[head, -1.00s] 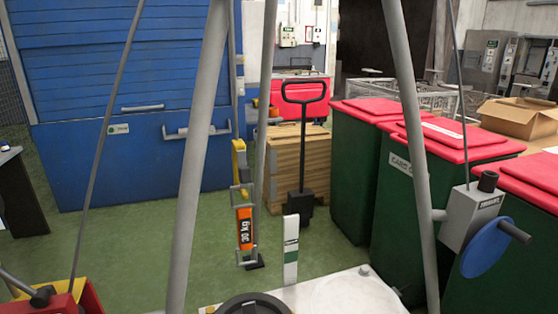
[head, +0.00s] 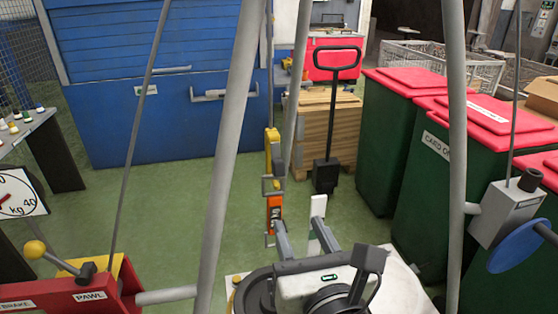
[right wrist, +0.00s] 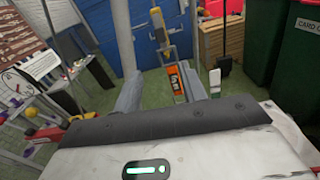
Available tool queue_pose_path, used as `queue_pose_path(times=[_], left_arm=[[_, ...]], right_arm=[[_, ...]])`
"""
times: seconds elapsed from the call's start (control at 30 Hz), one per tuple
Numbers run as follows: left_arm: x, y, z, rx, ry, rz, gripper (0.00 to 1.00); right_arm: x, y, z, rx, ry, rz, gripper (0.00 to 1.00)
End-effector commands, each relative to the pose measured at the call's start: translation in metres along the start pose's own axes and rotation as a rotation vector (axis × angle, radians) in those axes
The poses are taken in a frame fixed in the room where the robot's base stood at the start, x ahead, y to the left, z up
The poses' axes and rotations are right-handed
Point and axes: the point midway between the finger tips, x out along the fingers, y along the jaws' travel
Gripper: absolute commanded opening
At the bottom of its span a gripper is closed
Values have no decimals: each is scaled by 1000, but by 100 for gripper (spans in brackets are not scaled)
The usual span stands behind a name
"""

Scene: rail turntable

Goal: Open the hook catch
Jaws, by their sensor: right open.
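A yellow hook block (head: 272,142) hangs in the middle of the head view, with a grey metal frame (head: 273,186) below it. An orange weight (head: 274,208) marked in kg hangs under that. The yellow block also shows in the right wrist view (right wrist: 160,32), with the orange weight (right wrist: 178,82) below. The catch itself is too small to tell open or shut. My right gripper (head: 302,232) is open and empty, its two fingers pointing away toward the hanging weight. In the right wrist view its fingers (right wrist: 163,88) stand either side of the weight's line. My left gripper is out of view.
Grey sloping legs (head: 228,150) and (head: 457,130) stand either side. A white post with a green band (head: 319,212) stands near my right gripper. Green bins (head: 395,150) stand behind.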

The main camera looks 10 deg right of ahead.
Motion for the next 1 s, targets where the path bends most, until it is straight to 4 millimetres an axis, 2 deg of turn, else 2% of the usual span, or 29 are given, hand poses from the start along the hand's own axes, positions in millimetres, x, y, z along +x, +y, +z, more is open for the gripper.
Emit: queue_pose_path(times=[0.03,0.17,0.3,0.37,0.5,0.6,0.8,1.0], left_arm=[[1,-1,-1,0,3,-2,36],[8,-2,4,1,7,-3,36],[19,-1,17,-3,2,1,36],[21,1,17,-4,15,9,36],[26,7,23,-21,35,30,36],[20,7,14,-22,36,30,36],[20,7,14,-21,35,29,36],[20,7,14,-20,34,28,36]], right_arm=[[-1,-1,6,-39,-17,-5,42],[4,-2,7,-77,-34,-15,42],[19,-3,4,-73,-36,-15,42],[27,-2,4,-72,-37,-12,42],[51,-3,3,-72,-35,-13,42],[73,-2,12,-78,-28,-15,42],[115,-3,13,-76,-27,-14,42],[145,-3,13,-76,-26,-13,42]])
